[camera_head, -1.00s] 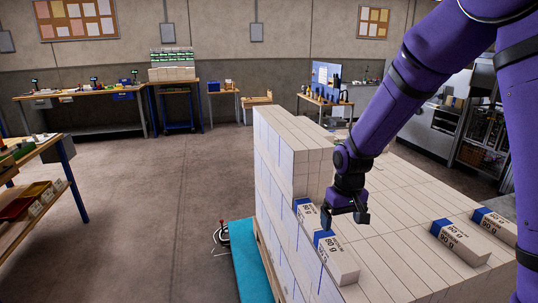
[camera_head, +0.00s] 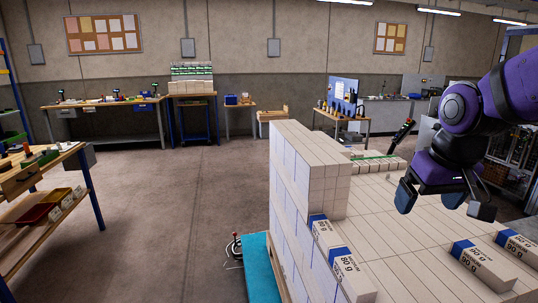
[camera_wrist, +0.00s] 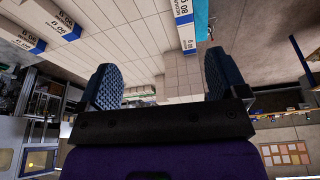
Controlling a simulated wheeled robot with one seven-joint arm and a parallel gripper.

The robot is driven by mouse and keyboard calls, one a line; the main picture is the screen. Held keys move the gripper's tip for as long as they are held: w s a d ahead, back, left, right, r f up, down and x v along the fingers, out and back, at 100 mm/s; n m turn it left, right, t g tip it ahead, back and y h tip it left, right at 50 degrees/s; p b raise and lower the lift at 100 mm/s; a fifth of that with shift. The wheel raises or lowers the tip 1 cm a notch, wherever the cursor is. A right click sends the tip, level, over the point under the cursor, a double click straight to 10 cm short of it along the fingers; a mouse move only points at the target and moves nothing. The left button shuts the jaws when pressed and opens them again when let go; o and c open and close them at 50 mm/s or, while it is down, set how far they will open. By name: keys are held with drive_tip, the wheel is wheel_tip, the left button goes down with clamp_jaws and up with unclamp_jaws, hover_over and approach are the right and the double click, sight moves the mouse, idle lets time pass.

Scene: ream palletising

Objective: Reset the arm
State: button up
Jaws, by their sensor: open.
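My gripper (camera_head: 443,202) is open and empty, raised above the right part of the stack of white reams (camera_head: 392,215). Its two fingers are spread wide in the wrist view (camera_wrist: 162,72), with nothing between them. Two blue-ended reams marked 80 g, a farther one (camera_head: 328,238) and a nearer one (camera_head: 353,276), lie on the stack's left front edge, apart from the gripper. Two reams marked 90 g, one (camera_head: 483,266) and another (camera_head: 517,244), lie at the right. The purple arm is bent at the right of the head view.
A taller block of reams (camera_head: 325,185) rises at the stack's back left. A teal platform (camera_head: 259,270) is on the floor beside the stack. A shelf bench (camera_head: 45,190) stands at the left, and workbenches (camera_head: 110,104) line the back wall. The floor between is clear.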

drive_tip(key=s+d+r+t, duration=0.1)
drive_tip(key=s+r, duration=0.1)
drive_tip(key=s, duration=0.4)
drive_tip(key=s+d+r+t, duration=0.1)
drive_tip(key=s+r, duration=0.1)
drive_tip(key=s, duration=0.4)
drive_tip(key=shift+s+r+m, duration=0.3)
drive_tip(key=shift+m, duration=0.1)
